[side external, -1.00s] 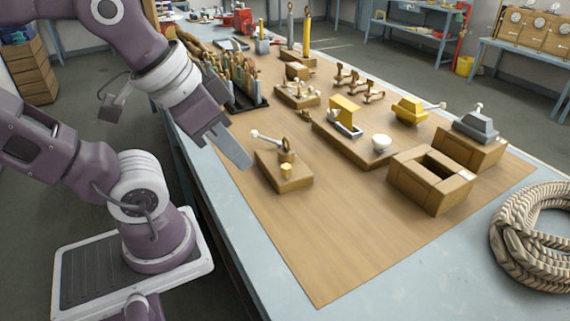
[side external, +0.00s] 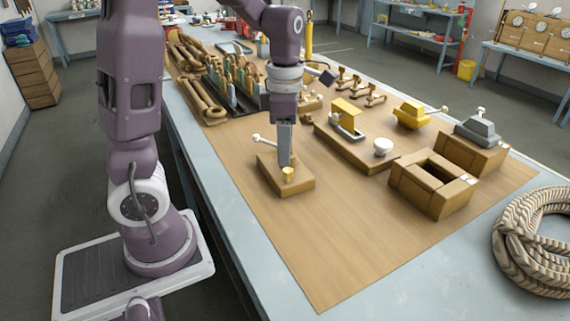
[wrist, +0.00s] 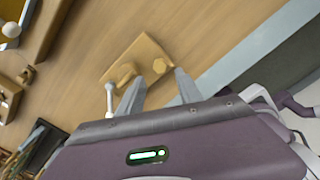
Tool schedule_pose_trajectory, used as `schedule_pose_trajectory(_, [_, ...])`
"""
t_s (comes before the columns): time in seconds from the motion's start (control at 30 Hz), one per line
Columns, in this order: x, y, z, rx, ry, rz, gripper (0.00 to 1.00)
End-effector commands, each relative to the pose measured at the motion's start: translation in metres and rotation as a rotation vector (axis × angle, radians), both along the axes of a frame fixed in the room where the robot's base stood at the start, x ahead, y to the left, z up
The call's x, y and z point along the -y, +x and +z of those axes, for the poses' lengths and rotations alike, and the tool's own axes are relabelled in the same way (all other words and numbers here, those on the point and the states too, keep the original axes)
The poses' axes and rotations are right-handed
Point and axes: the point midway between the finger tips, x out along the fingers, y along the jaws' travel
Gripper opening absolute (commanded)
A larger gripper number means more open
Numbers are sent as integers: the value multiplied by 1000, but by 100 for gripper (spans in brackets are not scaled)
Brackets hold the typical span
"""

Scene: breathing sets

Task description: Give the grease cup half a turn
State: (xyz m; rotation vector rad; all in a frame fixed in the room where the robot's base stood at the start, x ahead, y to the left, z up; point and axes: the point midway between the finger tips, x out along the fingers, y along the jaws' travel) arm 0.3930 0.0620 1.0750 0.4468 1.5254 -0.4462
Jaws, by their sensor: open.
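A wooden block (side external: 300,186) on the brown mat carries a small yellow faceted cap (side external: 288,173), which looks like the grease cup, and a lever with a pale ball end (side external: 256,137). My gripper (side external: 285,162) points down just above the block, behind the cap in the side view. In the wrist view, my gripper (wrist: 161,78) has its two fingers spread, with nothing held. The block (wrist: 143,50) lies beyond the fingertips there, with two small raised pieces on it. My fingers hide part of the block's fittings, and I cannot tell whether they touch any.
To the right are a long board with a yellow bracket (side external: 346,115) and a white knob (side external: 383,146), and an open wooden box (side external: 432,183). A rope coil (side external: 535,240) lies at the right edge. The mat's front is clear.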

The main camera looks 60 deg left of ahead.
Motion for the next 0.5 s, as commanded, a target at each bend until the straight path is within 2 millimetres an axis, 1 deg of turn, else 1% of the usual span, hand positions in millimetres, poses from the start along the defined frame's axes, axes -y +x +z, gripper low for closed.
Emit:
schedule_pose_trajectory(0.03, [0,-1,-11,-6,-1,-1,42])
schedule_pose_trajectory(0.1, [1,-1,-24,-6,-1,-1,42])
schedule_pose_trajectory(0.23, [0,-1,-43,-3,-1,-4,42])
schedule_pose_trajectory(0.33, [1,-1,-49,-1,-1,-5,42])
schedule_pose_trajectory(0.5, [1,-1,-50,1,-1,-6,42])
